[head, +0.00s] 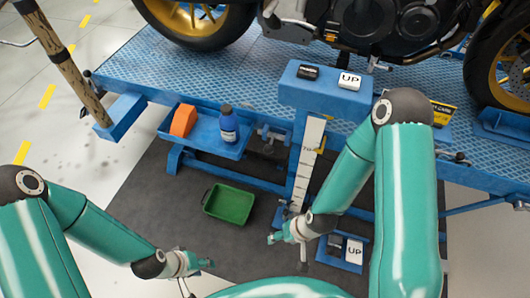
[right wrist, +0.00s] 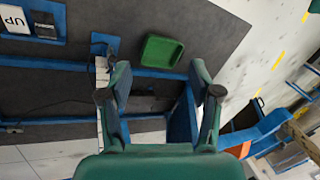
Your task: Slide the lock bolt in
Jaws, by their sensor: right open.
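The lock bolt is hard to single out. A small metal fitting (head: 284,204) shows at the foot of the white scale (head: 307,160) in the head view, and a blue bracket with a dark part (right wrist: 103,46) shows near the scale in the right wrist view; I cannot tell whether either is the bolt. My right gripper (head: 277,238) is in front of the scale's foot. In the right wrist view its two fingers are apart with nothing between them (right wrist: 159,80). My left gripper (head: 203,277) is at the lower left, its fingers apart and empty.
A green bin (head: 229,204) lies on the dark mat. A blue tray holds an orange block (head: 183,120) and a blue bottle (head: 228,124). Button boxes sit on the blue lift's upper arm (head: 310,85) and low down (head: 354,250). A motorcycle (head: 400,25) stands on the lift.

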